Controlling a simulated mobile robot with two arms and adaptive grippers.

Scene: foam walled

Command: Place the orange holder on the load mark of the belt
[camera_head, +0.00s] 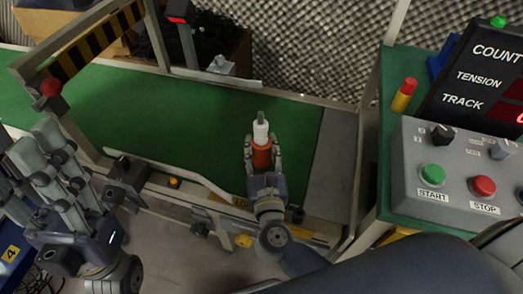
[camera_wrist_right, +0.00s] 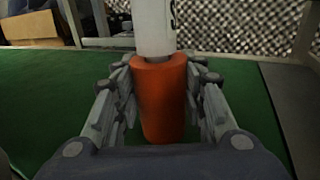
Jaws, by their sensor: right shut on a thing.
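The orange holder (camera_head: 262,156) is a short orange cylinder with a white tube (camera_head: 261,131) standing upright in it. My right gripper (camera_head: 263,160) is shut on the holder, one finger on each side, over the near right part of the green belt (camera_head: 200,110). In the right wrist view the holder (camera_wrist_right: 162,98) sits between the two fingers, with the white tube above it. I cannot tell whether its base touches the belt.
A control panel (camera_head: 455,175) with START and STOP buttons and a COUNT display stands at the right. A red-yellow cylinder (camera_head: 404,95) stands by it. A striped gantry (camera_head: 80,50) crosses the belt at the left. A pale guide rail (camera_head: 180,175) runs along the near edge.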

